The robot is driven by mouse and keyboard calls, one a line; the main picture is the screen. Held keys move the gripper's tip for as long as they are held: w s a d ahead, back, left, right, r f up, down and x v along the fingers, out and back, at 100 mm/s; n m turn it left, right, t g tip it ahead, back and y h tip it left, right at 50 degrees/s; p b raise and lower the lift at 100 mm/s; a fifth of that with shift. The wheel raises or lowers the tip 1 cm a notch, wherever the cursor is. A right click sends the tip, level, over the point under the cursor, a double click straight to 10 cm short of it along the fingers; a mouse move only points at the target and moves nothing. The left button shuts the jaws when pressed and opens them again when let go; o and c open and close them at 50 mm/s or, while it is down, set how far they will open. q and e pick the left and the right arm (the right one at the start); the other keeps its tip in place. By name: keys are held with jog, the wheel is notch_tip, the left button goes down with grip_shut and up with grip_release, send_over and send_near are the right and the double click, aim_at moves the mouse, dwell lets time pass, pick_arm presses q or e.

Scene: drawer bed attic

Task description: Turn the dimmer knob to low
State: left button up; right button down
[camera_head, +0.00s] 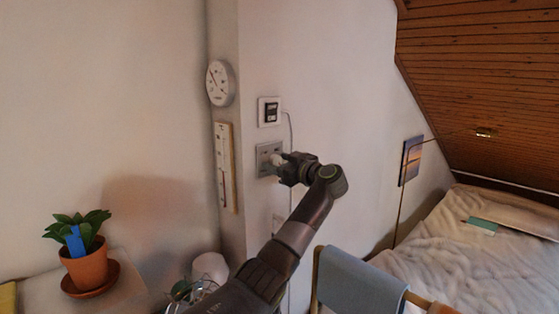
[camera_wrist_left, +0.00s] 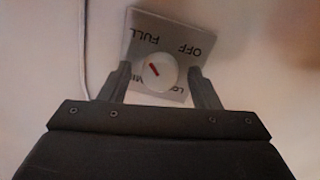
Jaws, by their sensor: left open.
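The dimmer plate (camera_head: 265,158) is a grey square on the white wall, partly hidden by my left gripper (camera_head: 283,165) in the head view. In the left wrist view the plate (camera_wrist_left: 178,28) appears upside down, with FULL and OFF readable and two other labels partly covered. The white round dimmer knob (camera_wrist_left: 160,72) has a red pointer mark slanting across its face. My left gripper (camera_wrist_left: 162,82) is open, with one finger on each side of the knob. I cannot tell whether the fingers touch it. My right gripper is not in view.
A white thermostat (camera_head: 269,111) with a cable hangs above the plate. A round dial (camera_head: 220,83) and a thermometer board (camera_head: 225,167) are on the wall to the left. A potted plant (camera_head: 88,265), a chair with a grey-blue cloth (camera_head: 358,284) and a bed (camera_head: 450,250) stand below.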

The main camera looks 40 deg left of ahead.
pick_arm(q)
jog(key=shift+c, duration=0.5)
jog(key=c, duration=0.9)
